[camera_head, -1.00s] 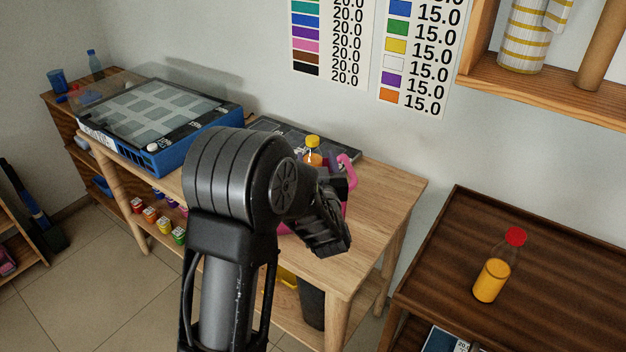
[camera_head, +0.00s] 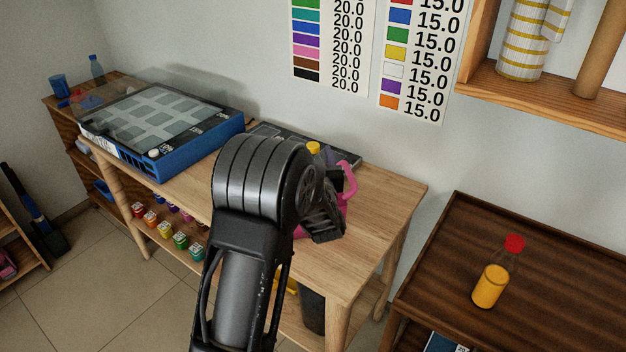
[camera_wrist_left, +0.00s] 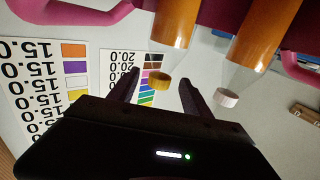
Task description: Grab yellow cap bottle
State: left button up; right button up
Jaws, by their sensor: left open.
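The yellow cap bottle holds orange liquid. In the head view only its yellow cap (camera_head: 313,147) clearly shows above my left arm, which hides the rest. In the left wrist view, which looks upside down, the bottle (camera_wrist_left: 173,25) has its yellow cap between the two fingertips of my left gripper (camera_wrist_left: 160,82). The gripper is open; I cannot tell whether a finger touches the cap. A pink carrier (camera_head: 348,192) with a handle stands at the bottle on the light wooden table. My right gripper is out of view.
A second orange bottle with a white cap (camera_wrist_left: 227,98) stands close beside the right finger in the wrist view. A blue machine (camera_head: 190,145) is at the table's left. A red-capped bottle (camera_head: 492,285) stands on the dark table (camera_head: 565,270). The light table's right part is clear.

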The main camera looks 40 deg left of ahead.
pick_arm(q)
jog(key=shift+x, duration=1.45)
grip_shut()
dwell(0.6)
